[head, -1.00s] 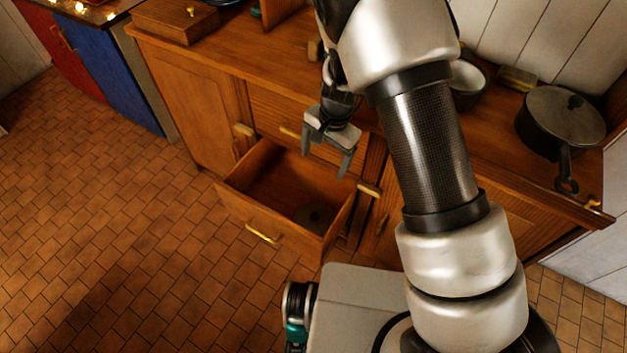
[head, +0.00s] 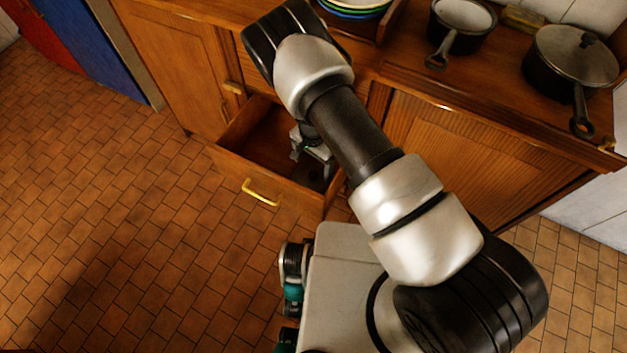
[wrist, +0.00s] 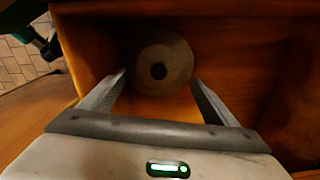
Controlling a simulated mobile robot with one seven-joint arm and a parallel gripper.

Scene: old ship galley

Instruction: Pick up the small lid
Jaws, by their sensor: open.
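The small lid (wrist: 173,52) is a grey-brown disc with a dark knob in its middle. It lies on the floor of the open drawer (head: 228,162), near one corner. In the head view only a dark part of the lid (head: 317,176) shows beside my gripper. My gripper (head: 311,166) reaches down into the drawer and is open and empty. In the wrist view its two fingers (wrist: 158,78) are spread to either side of the lid's near edge, with the lid just beyond the tips. Whether the fingers touch the lid cannot be told.
The drawer's wooden walls stand close around my gripper. On the counter above are a lidded pan (head: 572,62), a small saucepan (head: 462,22) and a stack of plates (head: 352,8). The tiled floor (head: 130,220) at left is clear.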

